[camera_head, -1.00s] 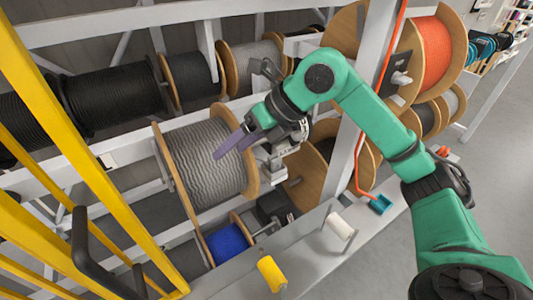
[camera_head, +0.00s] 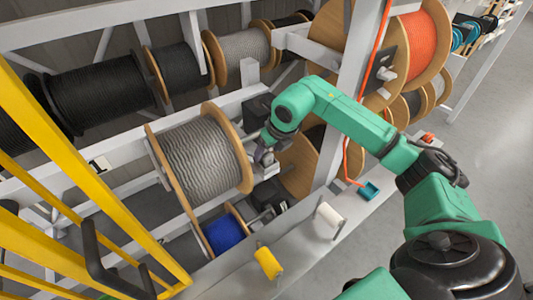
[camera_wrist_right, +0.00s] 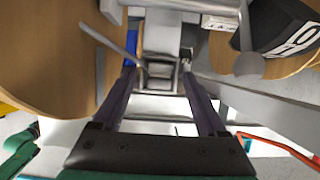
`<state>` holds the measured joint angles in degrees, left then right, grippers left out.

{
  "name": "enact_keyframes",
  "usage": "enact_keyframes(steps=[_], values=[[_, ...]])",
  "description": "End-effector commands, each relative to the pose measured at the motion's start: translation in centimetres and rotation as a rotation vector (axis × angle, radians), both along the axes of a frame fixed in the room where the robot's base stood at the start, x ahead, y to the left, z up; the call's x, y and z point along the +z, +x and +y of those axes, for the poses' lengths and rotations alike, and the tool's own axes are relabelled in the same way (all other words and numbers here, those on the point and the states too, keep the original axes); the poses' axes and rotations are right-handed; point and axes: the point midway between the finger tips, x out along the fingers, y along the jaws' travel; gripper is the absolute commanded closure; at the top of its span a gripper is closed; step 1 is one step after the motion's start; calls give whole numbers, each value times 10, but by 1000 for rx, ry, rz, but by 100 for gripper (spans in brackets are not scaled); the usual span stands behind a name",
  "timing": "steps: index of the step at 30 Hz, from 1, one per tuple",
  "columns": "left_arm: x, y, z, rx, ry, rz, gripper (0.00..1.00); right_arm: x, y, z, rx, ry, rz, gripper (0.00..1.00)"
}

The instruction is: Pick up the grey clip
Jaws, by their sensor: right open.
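My right gripper (camera_head: 263,157) is beside the right flange of the large grey cable reel, pointing down; the arm partly hides it. In the right wrist view my right gripper (camera_wrist_right: 159,74) has its two dark fingers wide apart with no object clamped between them. A grey block-like piece (camera_wrist_right: 160,70), which may be the grey clip, shows between and beyond the fingertips. I cannot tell whether the fingers are level with it. In the head view I cannot make the clip out clearly near the gripper. My left gripper is not in view.
The large grey cable reel (camera_head: 200,160) is close left of the gripper, with a blue reel (camera_head: 223,233) below. White rack beams surround it. A yellow spool (camera_head: 268,263), a white spool (camera_head: 328,218) and a teal piece (camera_head: 369,190) sit on the front ledge. Yellow rails (camera_head: 75,150) stand left.

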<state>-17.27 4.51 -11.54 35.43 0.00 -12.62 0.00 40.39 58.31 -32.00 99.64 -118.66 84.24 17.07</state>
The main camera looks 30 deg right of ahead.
Motion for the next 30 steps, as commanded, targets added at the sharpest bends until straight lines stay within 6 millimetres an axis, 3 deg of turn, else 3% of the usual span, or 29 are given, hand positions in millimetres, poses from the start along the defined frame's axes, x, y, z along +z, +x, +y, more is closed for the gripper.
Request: enact_keyframes(steps=[6,12,23,26,30], values=[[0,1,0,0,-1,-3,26,-3,1,0,0,-1,-1,25],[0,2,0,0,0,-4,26,-3,1,0,0,0,-1,100],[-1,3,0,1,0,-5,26,2,2,0,0,1,-4,100],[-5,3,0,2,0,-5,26,13,2,0,0,2,-6,100],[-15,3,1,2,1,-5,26,46,3,0,-1,3,-11,100]])
